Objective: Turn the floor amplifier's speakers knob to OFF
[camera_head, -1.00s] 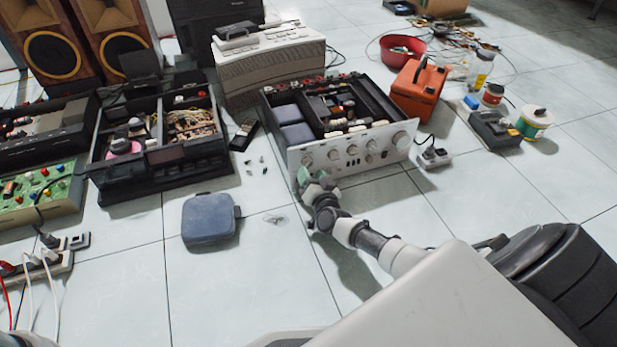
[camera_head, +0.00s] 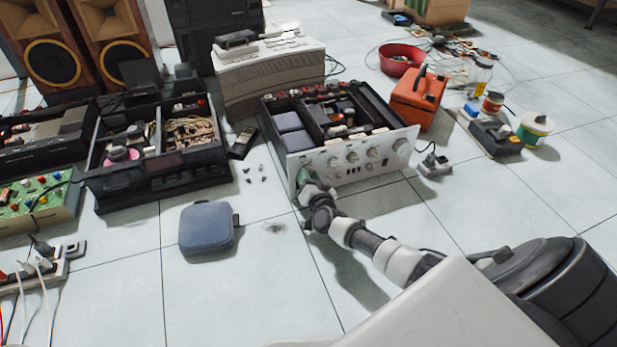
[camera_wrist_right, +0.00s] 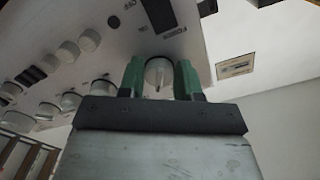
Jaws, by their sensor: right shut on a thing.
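The floor amplifier (camera_head: 345,158) stands open-topped on the tiles, its silver front panel with several round knobs facing me. My right gripper (camera_head: 306,178) is at the panel's left end in the head view. In the right wrist view, the right gripper's green fingertips (camera_wrist_right: 160,78) are on either side of a round silver knob (camera_wrist_right: 159,73) and shut on it. A dark mark shows on the knob's face. The lettering near it is too small to read, so I cannot tell its setting. My left gripper is not in view.
A blue-grey case (camera_head: 207,230) lies on the floor left of my right arm.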

